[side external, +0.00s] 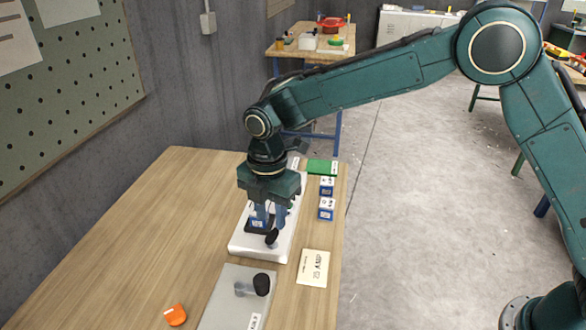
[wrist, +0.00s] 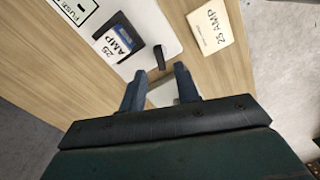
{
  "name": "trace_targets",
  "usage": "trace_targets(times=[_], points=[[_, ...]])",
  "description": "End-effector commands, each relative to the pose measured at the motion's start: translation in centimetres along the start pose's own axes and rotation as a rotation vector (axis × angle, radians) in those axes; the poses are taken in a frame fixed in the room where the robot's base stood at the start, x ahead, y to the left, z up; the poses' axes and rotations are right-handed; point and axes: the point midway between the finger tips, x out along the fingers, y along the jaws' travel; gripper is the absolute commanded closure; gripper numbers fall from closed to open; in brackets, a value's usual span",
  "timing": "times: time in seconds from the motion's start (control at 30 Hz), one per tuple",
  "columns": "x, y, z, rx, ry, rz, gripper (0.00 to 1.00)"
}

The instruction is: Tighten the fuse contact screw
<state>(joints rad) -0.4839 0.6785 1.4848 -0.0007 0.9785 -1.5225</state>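The fuse holder base (side external: 242,246) is a white board on the wooden table, also in the wrist view (wrist: 150,25). A dark block with a blue band and a white "25 AMP" label (wrist: 117,42) sits on it; my gripper partly covers this block (side external: 257,221) in the side view. A small black handle (side external: 272,238), apparently the contact screw's, stands at the base's near end. In the wrist view this handle (wrist: 159,54) shows just beyond the gap between my fingertips. My gripper (side external: 270,222) points down over it, fingers apart (wrist: 157,78); contact is not visible.
A grey plate (side external: 215,300) with a black-topped knob (side external: 261,285) lies nearer the camera, an orange piece (side external: 175,315) to its left. A "25 AMP" card (side external: 313,268), blue-and-white boxes (side external: 326,209) and a green box (side external: 322,167) lie right. The table's left is clear.

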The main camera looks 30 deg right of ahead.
Motion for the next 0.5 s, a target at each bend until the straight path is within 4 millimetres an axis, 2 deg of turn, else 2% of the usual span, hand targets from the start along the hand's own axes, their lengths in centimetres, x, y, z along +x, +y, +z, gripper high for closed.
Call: trace_targets(times=[0.03, 0.2, 0.5], points=[[0.9, 0.0, 0.0, 0.0, 0.0, -0.003, 0.68], [3.1, 0.0, 0.0, 0.0, 0.0, -0.002, 0.68], [4.9, 0.0, 0.0, 0.0, 0.0, -0.001, 0.68]])
